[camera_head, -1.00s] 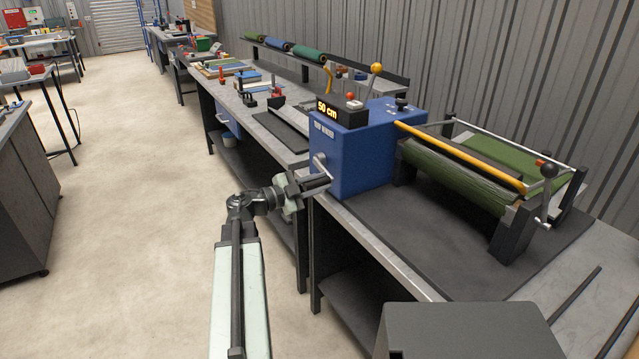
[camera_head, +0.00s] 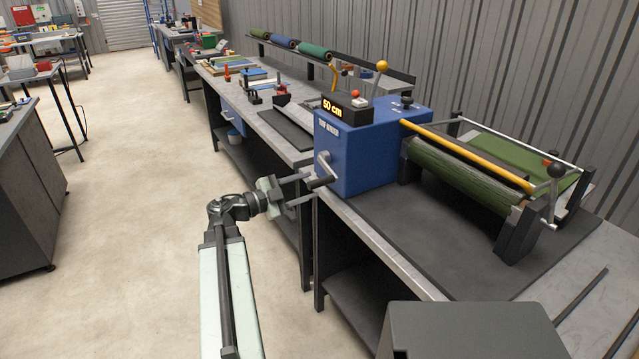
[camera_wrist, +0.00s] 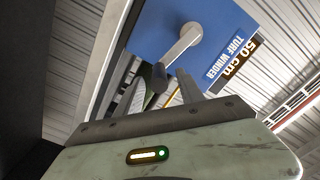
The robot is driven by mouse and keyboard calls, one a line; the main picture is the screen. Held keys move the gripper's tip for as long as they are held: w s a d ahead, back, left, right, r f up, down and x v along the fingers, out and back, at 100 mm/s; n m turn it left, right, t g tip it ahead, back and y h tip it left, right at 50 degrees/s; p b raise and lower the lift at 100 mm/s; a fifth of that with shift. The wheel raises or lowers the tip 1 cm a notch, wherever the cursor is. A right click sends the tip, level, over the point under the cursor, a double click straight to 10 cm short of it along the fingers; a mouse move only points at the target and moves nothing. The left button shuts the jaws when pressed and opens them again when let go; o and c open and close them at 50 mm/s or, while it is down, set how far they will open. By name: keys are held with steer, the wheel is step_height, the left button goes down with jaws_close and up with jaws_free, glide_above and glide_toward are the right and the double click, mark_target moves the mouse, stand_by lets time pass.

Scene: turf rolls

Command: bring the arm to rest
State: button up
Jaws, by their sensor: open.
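My arm reaches up from the bottom of the head view, and my gripper (camera_head: 302,190) is in front of the blue turf winder (camera_head: 358,152). The jaws are open and point at the winder's crank handle (camera_head: 323,170). The handle looks close to the fingertips; I cannot tell whether they touch. In the wrist view the grey crank (camera_wrist: 180,44) with its dark grip (camera_wrist: 155,85) hangs beyond the jaws, and one finger (camera_wrist: 188,85) shows beside it. The winder's display reads "50 cm" (camera_head: 333,106).
A green turf roll (camera_head: 465,173) lies on the winder under a yellow bar (camera_head: 465,155). The workbench edge (camera_head: 385,255) runs just right of my gripper. Rolled turf (camera_head: 313,50) lies on a rear rack. The floor (camera_head: 135,200) at left is clear.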

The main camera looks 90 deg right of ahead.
steer(key=shift+v, duration=0.9)
steer(key=shift+w, duration=0.15)
